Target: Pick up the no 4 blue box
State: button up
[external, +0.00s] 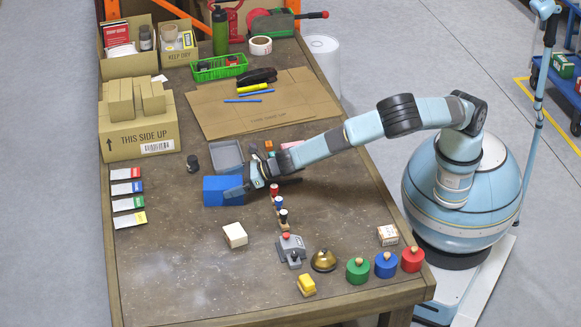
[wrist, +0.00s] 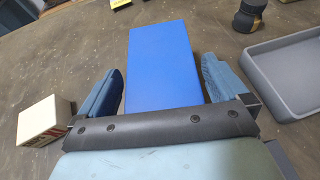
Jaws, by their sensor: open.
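A plain blue box (external: 219,191) lies on the brown table, left of my gripper in the external view. No number can be read on it. In the wrist view the blue box (wrist: 161,62) extends away from between my two fingers. My gripper (external: 240,186) is open, with one finger on each side of the box's near end. In the wrist view my gripper (wrist: 163,85) shows small gaps between the fingers and the box sides. The near end of the box is hidden by my gripper's body.
A grey tray (external: 227,156) sits close behind the box, beside a dark jar (external: 193,163). A white block (external: 235,235) stands in front. Colored cards (external: 127,188) lie along the left edge. Stamps (external: 279,203) stand to the right. The front left of the table is clear.

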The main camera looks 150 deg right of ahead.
jog(key=shift+x, duration=0.9)
jog(key=c, duration=1.1)
jog(key=shift+r, duration=0.1)
